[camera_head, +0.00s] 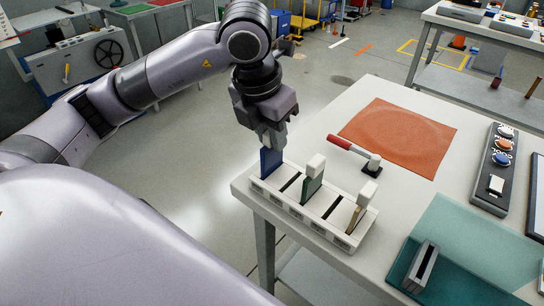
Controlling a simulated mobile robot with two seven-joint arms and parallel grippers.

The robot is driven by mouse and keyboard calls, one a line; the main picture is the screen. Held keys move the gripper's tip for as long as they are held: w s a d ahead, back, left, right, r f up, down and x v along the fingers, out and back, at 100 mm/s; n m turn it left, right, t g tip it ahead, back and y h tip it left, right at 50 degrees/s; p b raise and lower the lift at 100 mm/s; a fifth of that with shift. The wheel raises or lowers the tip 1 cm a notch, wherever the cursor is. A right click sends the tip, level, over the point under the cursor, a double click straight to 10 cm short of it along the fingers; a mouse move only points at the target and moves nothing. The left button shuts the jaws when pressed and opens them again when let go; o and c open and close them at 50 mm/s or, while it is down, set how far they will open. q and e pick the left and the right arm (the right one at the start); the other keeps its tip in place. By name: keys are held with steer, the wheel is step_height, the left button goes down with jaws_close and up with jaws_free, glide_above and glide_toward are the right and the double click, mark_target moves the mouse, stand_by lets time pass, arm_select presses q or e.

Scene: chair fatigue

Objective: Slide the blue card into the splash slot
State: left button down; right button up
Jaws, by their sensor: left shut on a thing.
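My left gripper (271,140) is shut on the top of the blue card (270,163). The card is upright, with its lower end at the left end of the white slotted rack (297,212). I cannot tell whether it is inside that slot or just above it. A green card (312,188) with a white grip and a tan card (355,218) with a white grip stand in other slots of the rack. A dark grey slotted block (421,266) stands on the teal mat. The rack labels are too small to read. My right gripper is not in view.
The white table (300,150) also holds an orange mat (405,132), a red-handled tool (350,148), a teal mat (480,245) and a dark control panel (492,170) at right.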

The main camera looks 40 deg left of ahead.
arm_select(q)
steer(key=shift+w+p+v, duration=0.15)
steer(key=shift+p+v, duration=0.25)
steer(key=shift+v, duration=0.3)
steer(key=shift+w+p+v, duration=0.2)
steer(key=shift+p+v, duration=0.2)
steer(key=shift+v, duration=0.25)
steer(key=shift+r, duration=0.1)
steer(key=shift+w+p+v, duration=0.25)
steer(key=shift+p+v, duration=0.45)
steer(key=shift+v, duration=0.25)
steer(key=shift+w+p+v, duration=0.2)
steer(key=shift+p+v, duration=0.5)
steer(key=shift+v, duration=0.3)
steer(key=shift+d, duration=0.1)
